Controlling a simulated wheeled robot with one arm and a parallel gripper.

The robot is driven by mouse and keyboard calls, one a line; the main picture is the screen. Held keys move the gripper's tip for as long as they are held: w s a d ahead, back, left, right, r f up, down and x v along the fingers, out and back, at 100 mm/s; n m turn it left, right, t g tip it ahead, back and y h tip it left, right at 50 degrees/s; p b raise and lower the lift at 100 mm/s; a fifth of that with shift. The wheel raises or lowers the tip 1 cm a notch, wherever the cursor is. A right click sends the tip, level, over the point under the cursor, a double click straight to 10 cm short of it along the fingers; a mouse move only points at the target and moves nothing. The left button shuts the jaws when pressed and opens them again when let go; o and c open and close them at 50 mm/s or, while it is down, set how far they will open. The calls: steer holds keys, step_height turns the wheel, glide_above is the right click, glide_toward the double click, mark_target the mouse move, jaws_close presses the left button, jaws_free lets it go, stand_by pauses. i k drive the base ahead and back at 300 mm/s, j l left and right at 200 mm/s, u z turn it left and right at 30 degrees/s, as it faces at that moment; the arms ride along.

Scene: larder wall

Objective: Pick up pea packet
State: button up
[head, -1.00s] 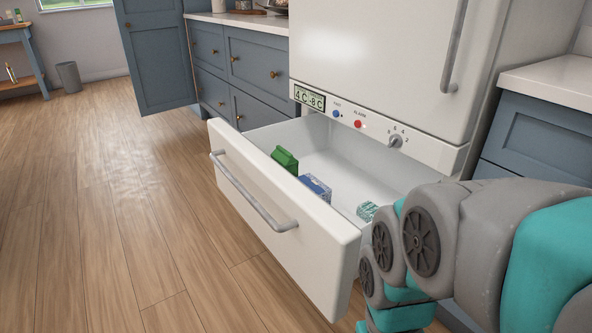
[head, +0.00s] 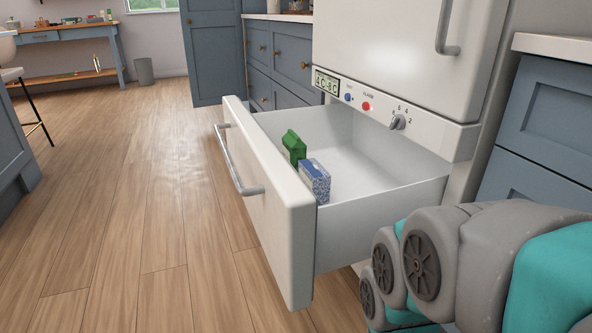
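A green packet (head: 294,147) stands in the open freezer drawer, close behind its front panel. A blue and white box (head: 315,179) stands beside it, nearer to me. No label can be read, so I cannot tell for sure which thing is the pea packet. The drawer (head: 268,190) is pulled out and its far floor looks bare. Its near side wall hides part of the inside. My arm shows at the lower right, outside the drawer; my gripper is out of view.
The white fridge-freezer (head: 385,60) rises behind the drawer. Blue cabinets (head: 545,120) stand at the right, with more cabinets (head: 280,55) beyond the fridge. A bin (head: 145,70) and a wooden table (head: 70,35) are at the back. The wooden floor at left is clear.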

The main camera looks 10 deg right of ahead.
mark_target(294, 149)
steer(key=i+j, duration=0.15)
steer(key=j, duration=0.25)
steer(key=i+j, duration=0.15)
steer(key=j, duration=0.25)
steer(key=i+j, duration=0.2)
steer(key=j, duration=0.2)
